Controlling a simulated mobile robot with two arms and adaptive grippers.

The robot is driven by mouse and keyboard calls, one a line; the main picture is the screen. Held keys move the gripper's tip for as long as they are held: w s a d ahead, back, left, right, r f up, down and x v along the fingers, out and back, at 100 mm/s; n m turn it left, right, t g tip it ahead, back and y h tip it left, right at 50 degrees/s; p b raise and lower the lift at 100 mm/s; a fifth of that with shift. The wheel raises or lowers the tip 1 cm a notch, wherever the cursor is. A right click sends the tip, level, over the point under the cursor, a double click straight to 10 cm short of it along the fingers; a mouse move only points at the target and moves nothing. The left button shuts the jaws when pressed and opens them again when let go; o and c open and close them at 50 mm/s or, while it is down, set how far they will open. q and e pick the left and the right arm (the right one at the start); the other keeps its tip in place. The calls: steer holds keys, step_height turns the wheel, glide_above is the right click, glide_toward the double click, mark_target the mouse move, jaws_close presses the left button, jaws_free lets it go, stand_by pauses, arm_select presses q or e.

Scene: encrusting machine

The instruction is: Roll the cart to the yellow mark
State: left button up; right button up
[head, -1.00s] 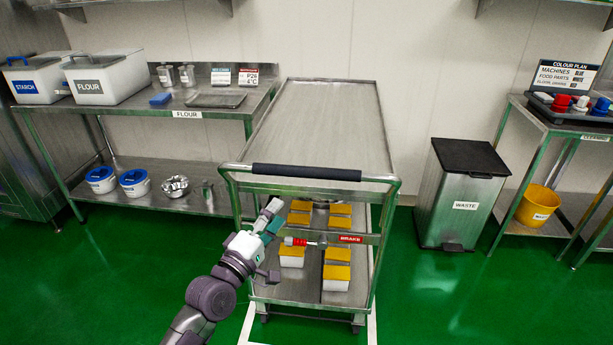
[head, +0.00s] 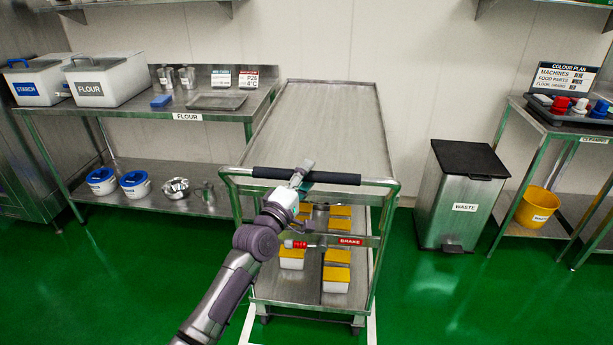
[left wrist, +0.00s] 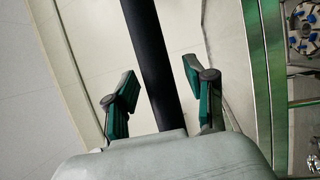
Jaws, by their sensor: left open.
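The steel cart (head: 320,130) stands on the green floor, its black-sleeved push handle (head: 330,178) towards me. My left gripper (head: 302,174) is open at the left half of the handle. In the left wrist view the black handle bar (left wrist: 150,45) runs between the two spread fingers (left wrist: 163,85); I cannot tell whether they touch it. A red-gripped brake lever (head: 295,244) lies across the cart's front beside the red BRAKE label (head: 350,241). Several yellow-lidded white tubs (head: 336,273) sit on the lower shelf. No yellow mark and no right gripper show.
A steel table (head: 150,112) with flour and starch bins stands to the left. A waste bin (head: 462,205) and a table with a yellow bucket (head: 537,206) stand to the right. White floor lines (head: 371,325) border the cart. Green floor (head: 430,300) is clear at front right.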

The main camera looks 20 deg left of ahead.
arm_select(q)
jaws_close()
stand_by(0.3)
steer(key=shift+f, duration=0.15)
